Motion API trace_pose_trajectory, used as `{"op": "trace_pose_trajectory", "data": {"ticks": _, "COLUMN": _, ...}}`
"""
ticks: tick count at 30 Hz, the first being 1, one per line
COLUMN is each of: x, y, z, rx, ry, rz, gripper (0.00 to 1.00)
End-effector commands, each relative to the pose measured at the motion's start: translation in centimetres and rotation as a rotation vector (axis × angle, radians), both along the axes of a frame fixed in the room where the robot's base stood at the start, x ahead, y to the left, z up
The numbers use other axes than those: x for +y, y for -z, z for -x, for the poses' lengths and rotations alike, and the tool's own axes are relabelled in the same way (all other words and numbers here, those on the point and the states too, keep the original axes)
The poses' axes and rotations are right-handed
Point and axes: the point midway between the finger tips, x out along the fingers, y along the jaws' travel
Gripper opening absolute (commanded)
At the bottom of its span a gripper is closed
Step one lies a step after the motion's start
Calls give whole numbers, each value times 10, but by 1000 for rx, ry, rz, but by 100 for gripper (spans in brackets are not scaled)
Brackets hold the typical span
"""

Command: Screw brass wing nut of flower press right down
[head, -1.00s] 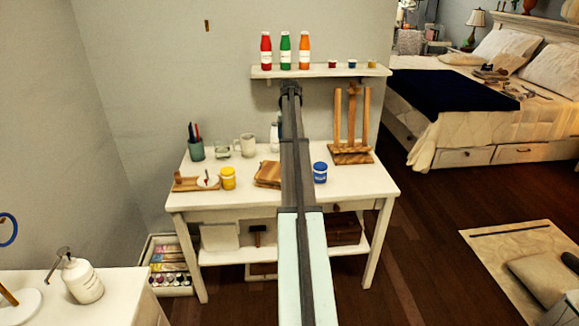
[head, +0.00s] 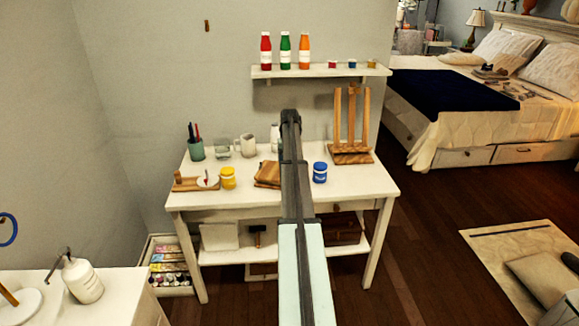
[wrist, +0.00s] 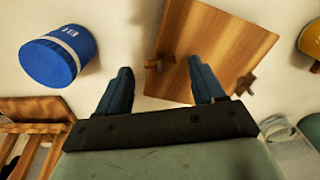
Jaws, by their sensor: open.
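The flower press (head: 266,174) is a striped wooden block on the white table, partly hidden by my arm in the head view. In the wrist view the press (wrist: 205,50) lies beyond my fingers, its top cut by the frame edge. One small brown-gold wing nut (wrist: 158,63) shows at its left edge and another (wrist: 245,83) at its lower right corner. My gripper (wrist: 160,68) is open and empty, its two dark fingers apart. The left nut appears between the fingertips in the picture; I cannot tell the height gap. The right finger overlaps the press in view.
A blue jar (head: 320,172) stands right of my arm, and it also shows close to the left finger in the wrist view (wrist: 58,55). A yellow jar (head: 228,178), mug (head: 245,146) and small easel (head: 352,130) stand around. The table's right front is clear.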

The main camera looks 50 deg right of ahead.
Motion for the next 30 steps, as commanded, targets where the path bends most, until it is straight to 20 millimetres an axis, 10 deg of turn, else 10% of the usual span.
{"op": "trace_pose_trajectory", "data": {"ticks": 17, "x": 0, "y": 21, "z": 0, "rx": 0, "ry": 0, "rz": 0, "gripper": 68}}
{"op": "trace_pose_trajectory", "data": {"ticks": 30, "x": 0, "y": 21, "z": 0, "rx": 0, "ry": 0, "rz": 0, "gripper": 27}}
